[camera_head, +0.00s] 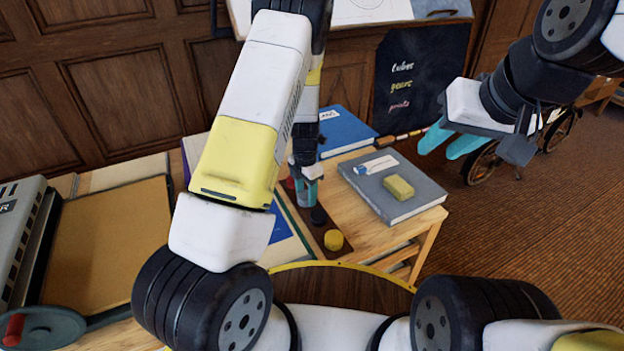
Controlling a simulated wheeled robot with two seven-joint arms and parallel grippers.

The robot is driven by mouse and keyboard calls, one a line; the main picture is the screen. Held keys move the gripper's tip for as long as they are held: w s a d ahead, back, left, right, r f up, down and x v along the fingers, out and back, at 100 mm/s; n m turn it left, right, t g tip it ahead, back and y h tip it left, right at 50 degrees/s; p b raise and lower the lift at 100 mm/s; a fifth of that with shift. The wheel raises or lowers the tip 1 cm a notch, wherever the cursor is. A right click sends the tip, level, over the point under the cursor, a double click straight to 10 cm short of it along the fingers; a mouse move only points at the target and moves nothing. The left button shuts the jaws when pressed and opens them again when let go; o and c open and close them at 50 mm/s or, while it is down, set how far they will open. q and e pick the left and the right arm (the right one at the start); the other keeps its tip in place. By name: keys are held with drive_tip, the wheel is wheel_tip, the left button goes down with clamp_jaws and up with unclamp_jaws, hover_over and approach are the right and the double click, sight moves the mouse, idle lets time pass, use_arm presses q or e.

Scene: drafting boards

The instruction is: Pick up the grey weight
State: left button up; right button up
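My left gripper (306,192), with teal fingertips, points down over a dark brown strip (345,249) on the wooden table. A small red weight (289,183) shows just left of the fingers. A dark, round-topped weight (318,216) stands just in front of them, and a yellow weight (333,240) is nearest me. I cannot pick out a clearly grey weight. The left fingers hide the spot between the red and dark weights, and I cannot tell if they hold anything. My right gripper (446,144) is open and empty, its teal fingers apart, in the air at right.
A grey book (420,199) with a yellow block (398,187) and a white-blue eraser (375,165) lies right of the strip. A blue book (345,130) lies behind. A tan board (105,245) and a grey machine (20,225) are at left. A dark sign (415,85) stands behind.

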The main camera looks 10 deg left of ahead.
use_arm(q)
clamp_jaws()
drive_tip(key=shift+r, duration=0.1)
